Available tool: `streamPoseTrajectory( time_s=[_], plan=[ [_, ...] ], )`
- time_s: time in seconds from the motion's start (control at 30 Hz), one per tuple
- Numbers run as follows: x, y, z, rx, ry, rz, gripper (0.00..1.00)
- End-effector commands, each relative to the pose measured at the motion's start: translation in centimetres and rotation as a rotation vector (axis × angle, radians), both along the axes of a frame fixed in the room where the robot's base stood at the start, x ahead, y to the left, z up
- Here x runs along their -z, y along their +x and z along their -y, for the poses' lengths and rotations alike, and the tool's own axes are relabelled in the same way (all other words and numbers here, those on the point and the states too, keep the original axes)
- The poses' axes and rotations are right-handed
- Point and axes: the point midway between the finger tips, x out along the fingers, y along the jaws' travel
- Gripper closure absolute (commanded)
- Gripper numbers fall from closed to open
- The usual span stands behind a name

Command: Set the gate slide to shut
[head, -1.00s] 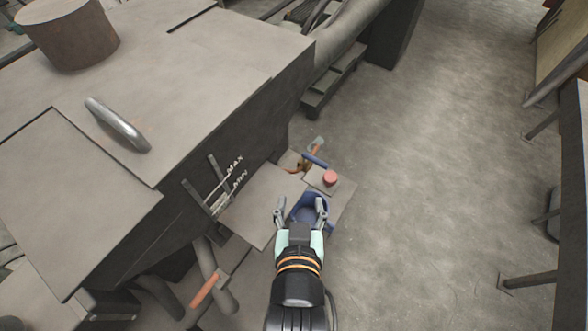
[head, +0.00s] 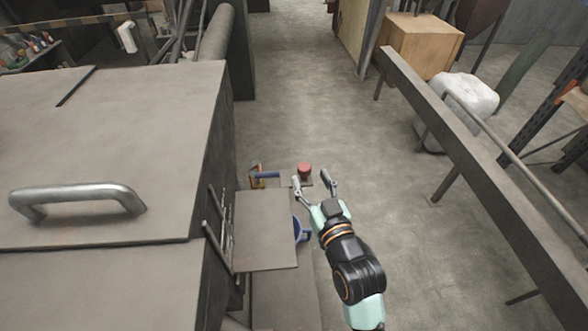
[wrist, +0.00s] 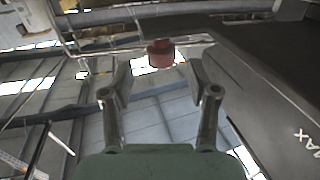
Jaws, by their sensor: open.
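My gripper (head: 312,178) is open and empty, with its two fingers spread just in front of a red knob (head: 304,170). In the wrist view the red knob (wrist: 161,53) shows between and beyond the fingertips (wrist: 158,68); I cannot tell whether they touch it. A blue handle (head: 266,175) lies left of the knob, beside the tank. A blue curved part (head: 301,230) is partly hidden under a flat grey plate (head: 265,232). I cannot tell for certain which of these parts is the gate slide, or its position.
The large grey tank (head: 110,150) with a metal handle (head: 77,200) fills the left side. A level gauge (head: 219,235) stands out from its side. The floor (head: 400,220) between is open.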

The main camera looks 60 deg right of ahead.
Motion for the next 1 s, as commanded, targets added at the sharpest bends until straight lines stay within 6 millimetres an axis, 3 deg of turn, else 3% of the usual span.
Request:
streamPoseTrajectory(
  time_s=[0.23,0.57,0.93,1.0],
  plan=[
    [-0.1,2.9,2.9,-0.001,0.001,-0.001,0.4],
    [0.0,3.4,3.5,-0.001,0.001,-0.001,0.4],
    [0.0,3.4,3.4,-0.001,0.001,-0.001,1.0],
    [0.0,3.4,3.4,-0.001,0.001,-0.001,1.0]
  ],
)
